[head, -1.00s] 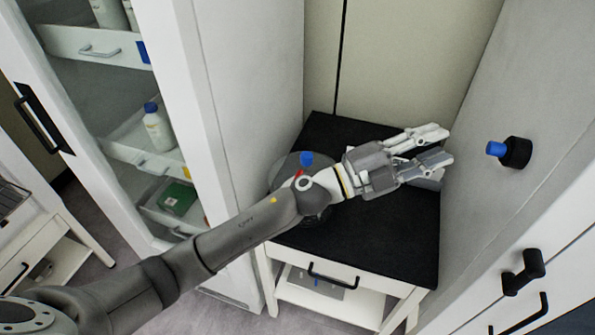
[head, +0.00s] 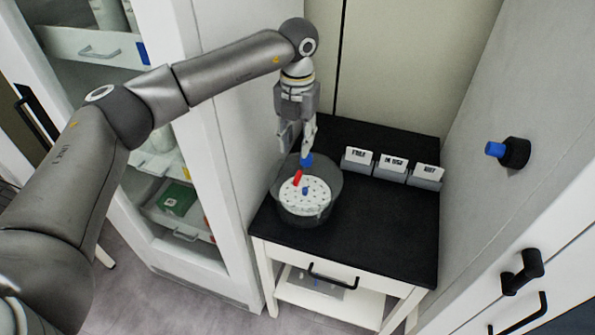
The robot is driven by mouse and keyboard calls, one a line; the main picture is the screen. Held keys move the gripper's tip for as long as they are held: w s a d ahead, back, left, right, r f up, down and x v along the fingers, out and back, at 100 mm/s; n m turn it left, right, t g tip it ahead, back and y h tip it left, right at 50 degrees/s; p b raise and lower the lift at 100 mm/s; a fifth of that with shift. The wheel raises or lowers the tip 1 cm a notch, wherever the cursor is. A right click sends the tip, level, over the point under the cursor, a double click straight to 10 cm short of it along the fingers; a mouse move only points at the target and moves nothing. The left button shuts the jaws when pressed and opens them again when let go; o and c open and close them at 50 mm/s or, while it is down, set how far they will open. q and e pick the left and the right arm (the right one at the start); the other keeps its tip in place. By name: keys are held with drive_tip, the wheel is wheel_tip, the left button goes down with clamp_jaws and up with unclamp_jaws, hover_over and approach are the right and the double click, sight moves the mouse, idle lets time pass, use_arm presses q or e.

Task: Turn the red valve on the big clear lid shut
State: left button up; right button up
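The big clear lid (head: 332,182) is a round, see-through dome on the black-topped table, towards its left side. The red valve (head: 297,178) shows as a small red piece on the lid, with a blue piece (head: 306,160) just above it in the picture. My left gripper (head: 297,149) points down over the lid's far side, its fingers apart and nothing seen between them. Its tips look just above the blue piece and short of the red valve; whether they touch anything I cannot tell. My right gripper is out of view.
A white perforated disc (head: 308,200) shows through the lid. Three labelled grey holders (head: 391,168) stand along the table's back right. The black tabletop (head: 390,225) is clear in front of them. A glass-fronted cabinet stands left; a blue-tipped black knob (head: 510,152) juts from the right wall.

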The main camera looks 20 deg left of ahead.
sight(298, 175)
use_arm(q)
wheel_tip(298, 175, down, 10)
drive_tip(key=p, duration=0.3)
drive_tip(key=shift+d+r, duration=0.1)
drive_tip(key=shift+r, duration=0.15)
drive_tip(key=shift+f, duration=0.5)
clamp_jaws()
